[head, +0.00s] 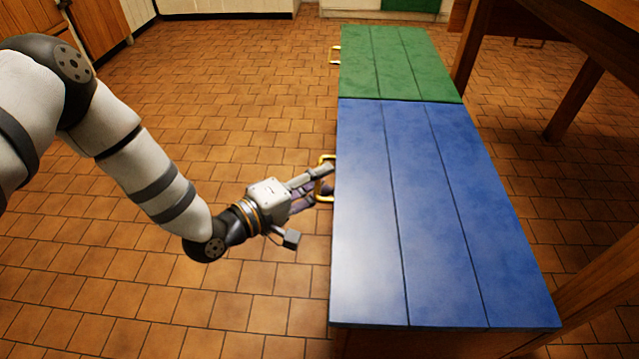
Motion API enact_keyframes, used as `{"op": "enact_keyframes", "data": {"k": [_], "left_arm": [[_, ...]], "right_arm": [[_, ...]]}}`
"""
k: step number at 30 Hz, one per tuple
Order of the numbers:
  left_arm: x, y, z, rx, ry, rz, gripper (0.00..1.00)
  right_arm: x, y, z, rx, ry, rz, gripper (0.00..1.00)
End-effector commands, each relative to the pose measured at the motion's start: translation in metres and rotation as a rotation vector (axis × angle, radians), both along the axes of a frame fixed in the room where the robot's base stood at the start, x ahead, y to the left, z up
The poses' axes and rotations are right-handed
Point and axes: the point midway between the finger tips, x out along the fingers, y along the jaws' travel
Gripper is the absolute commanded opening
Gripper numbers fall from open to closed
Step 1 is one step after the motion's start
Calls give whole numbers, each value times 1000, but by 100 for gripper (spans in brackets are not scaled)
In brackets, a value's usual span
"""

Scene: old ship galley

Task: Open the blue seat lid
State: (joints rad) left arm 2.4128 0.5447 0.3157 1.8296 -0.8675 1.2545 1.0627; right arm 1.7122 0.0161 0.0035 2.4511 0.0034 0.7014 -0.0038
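The blue seat lid (430,220) is made of planks and lies flat and closed on the bench. A yellow handle (321,178) sticks out from its left edge. My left gripper (322,182) is at this handle, with its fingers reaching to the lid's left edge. One finger passes over the upper side of the handle and another part shows lower down. The fingertips are partly hidden by the handle and the lid edge, so I cannot tell whether they grip it. My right gripper is not in view.
Tiled floor to the left is clear. Wooden cabinets (100,25) stand at the back left.

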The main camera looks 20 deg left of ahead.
Motion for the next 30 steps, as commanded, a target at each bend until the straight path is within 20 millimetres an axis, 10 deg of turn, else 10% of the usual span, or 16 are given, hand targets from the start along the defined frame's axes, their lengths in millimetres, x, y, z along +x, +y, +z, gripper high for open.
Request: {"op": "enact_keyframes", "data": {"k": [7, 12, 20, 30], "left_arm": [[2, -1, 1, 0, 0, 1, 30], [1, -1, 0, 0, 0, 0, 0], [1, -1, 2, 3, 0, 0, 0], [2, -3, 62, 120, 23, -3, 0]], "right_arm": [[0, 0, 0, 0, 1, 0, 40], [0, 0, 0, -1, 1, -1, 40], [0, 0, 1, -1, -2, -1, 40], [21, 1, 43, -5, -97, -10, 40]]}}
